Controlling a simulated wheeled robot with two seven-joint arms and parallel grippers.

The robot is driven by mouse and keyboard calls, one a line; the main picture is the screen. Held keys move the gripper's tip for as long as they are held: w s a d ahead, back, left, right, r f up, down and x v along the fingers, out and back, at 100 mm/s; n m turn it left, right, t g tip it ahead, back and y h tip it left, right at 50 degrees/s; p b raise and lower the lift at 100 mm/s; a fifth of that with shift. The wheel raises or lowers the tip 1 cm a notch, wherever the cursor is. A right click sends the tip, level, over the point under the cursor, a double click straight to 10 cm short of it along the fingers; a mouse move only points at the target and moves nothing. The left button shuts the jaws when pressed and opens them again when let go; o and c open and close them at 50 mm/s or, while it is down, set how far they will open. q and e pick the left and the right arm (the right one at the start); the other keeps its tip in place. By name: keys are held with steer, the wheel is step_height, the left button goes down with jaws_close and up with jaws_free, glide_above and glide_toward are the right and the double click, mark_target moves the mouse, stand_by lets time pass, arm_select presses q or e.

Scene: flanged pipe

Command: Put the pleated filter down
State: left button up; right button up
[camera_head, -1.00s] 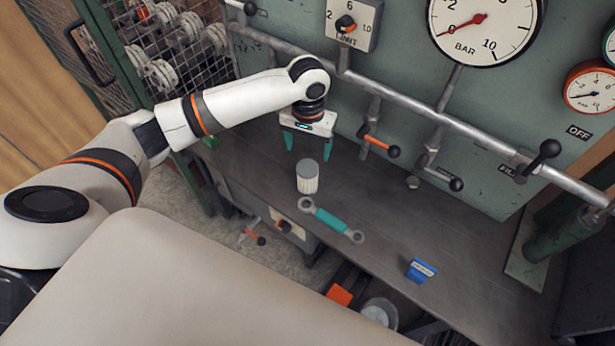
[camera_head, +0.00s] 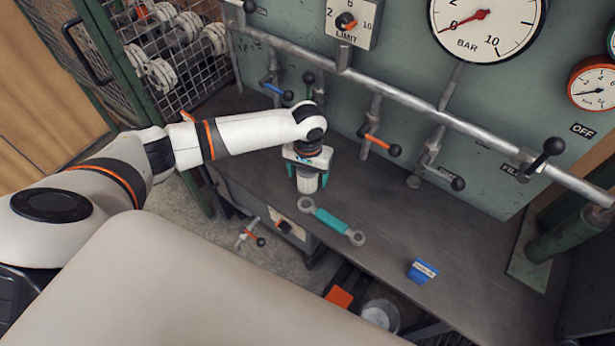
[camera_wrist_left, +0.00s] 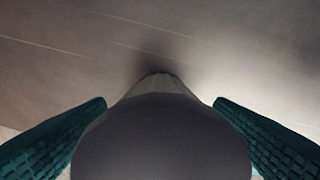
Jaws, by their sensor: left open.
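The pleated filter (camera_head: 307,183), a small white ribbed cylinder with a grey cap, stands upright on the dark bench top (camera_head: 400,235). My left gripper (camera_head: 307,172) is over it, pointing down, with teal fingers on either side of the filter. In the left wrist view the filter's dark round cap (camera_wrist_left: 160,140) fills the lower middle. The teal fingers (camera_wrist_left: 160,125) flank it and are open. The far side of the filter is hidden. My right gripper is not in view.
A teal-handled wrench (camera_head: 331,221) lies just right of the filter, and a blue box (camera_head: 422,271) further right. Pipes with valve levers (camera_head: 380,144) run behind the bench. A wire cage (camera_head: 185,50) stands at the left. The bench's front edge is close to the filter.

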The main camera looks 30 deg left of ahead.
arm_select(q)
steer(key=c, duration=1.2)
